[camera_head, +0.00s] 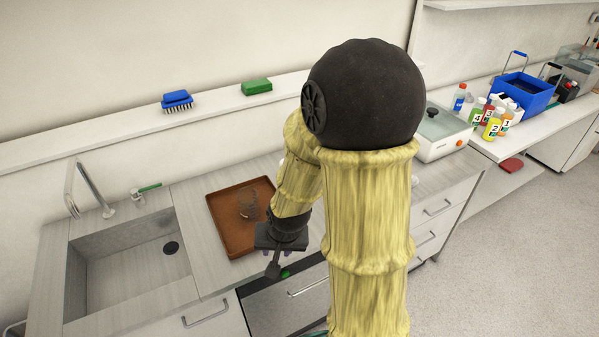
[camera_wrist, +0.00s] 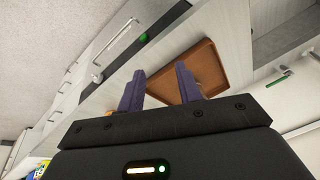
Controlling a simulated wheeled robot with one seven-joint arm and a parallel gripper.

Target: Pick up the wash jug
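A clear, see-through jug (camera_head: 249,204), which I take for the wash jug, stands on a brown tray (camera_head: 229,241) on the counter in the head view. My gripper (camera_head: 278,255) is over the counter's front edge, to the right of and nearer than the jug, not touching it. In the wrist view my gripper (camera_wrist: 158,82) shows two purple fingers spread apart with nothing held between them. The tray (camera_wrist: 208,66) lies beyond the fingers there. I cannot make out the jug in the wrist view; a finger may hide it.
A sink (camera_head: 125,270) with a tap (camera_head: 92,190) is left of the tray. A blue brush (camera_head: 177,101) and a green sponge (camera_head: 257,86) lie on the ledge behind. Several bottles and a blue crate (camera_head: 524,92) stand at far right. My arm covers part of the counter.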

